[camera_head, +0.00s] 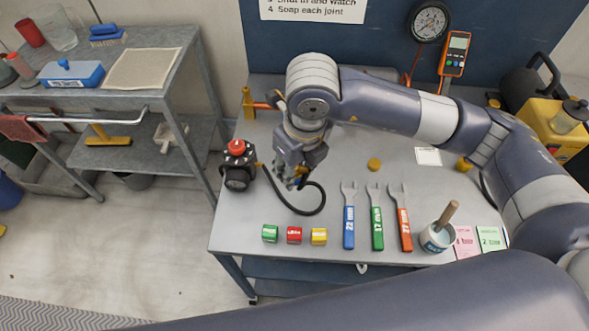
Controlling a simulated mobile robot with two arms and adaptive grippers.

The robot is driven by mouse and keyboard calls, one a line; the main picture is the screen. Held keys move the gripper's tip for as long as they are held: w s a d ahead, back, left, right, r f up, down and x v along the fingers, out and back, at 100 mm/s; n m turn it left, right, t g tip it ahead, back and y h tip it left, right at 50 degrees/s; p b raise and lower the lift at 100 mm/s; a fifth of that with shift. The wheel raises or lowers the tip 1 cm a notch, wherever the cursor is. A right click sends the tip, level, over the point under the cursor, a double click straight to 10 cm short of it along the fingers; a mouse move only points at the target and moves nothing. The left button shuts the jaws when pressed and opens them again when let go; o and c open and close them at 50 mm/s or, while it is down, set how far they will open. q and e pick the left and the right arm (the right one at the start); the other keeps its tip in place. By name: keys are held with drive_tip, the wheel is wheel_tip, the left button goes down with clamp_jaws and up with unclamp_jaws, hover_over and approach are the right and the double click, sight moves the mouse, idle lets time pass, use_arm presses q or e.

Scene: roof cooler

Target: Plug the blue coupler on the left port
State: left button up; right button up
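My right gripper (296,178) comes in from the right and points down over the left part of the grey table (340,268). Its fingertips are small and dark, so I cannot tell whether they hold anything. A black hose (322,200) curves on the table beside and below the fingers, and its upper end is hidden by the gripper. A black unit with a red knob (238,165) stands left of the gripper, apart from it. Green (270,233), red (294,235) and yellow (319,236) cylinders lie near the front edge. I cannot make out a blue coupler or the left port. My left gripper is out of view.
Blue (348,225), green (377,225) and orange (404,230) wrenches lie right of the cylinders. A pot (438,238) with a wooden-handled brush stands near two cards. Brass fittings (248,103) rise at the back left. A gauge (431,22) hangs behind.

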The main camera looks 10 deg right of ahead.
drive_tip(key=shift+r, duration=0.5)
drive_tip(key=w+a+m+b, duration=0.2)
drive_tip(key=w+b, duration=0.1)
drive_tip(key=w, duration=0.7)
drive_tip(key=shift+w+a+m, duration=0.25)
drive_tip(key=shift+w+m, duration=0.05)
drive_tip(key=shift+w, duration=0.1)
drive_tip(key=shift+w+b, duration=0.1)
drive_tip(key=shift+b, duration=0.2)
drive_tip(key=w+a+m+b, duration=0.1)
drive_tip(key=w+a+m, duration=0.1)
drive_tip(key=w, duration=0.8)
drive_tip(key=shift+w+a+h+b, duration=0.2)
drive_tip(key=shift+w+h+b, duration=0.1)
drive_tip(key=shift+b, duration=0.05)
idle(0.4)
drive_tip(key=shift+d+m, duration=0.1)
drive_tip(key=shift+m, duration=0.2)
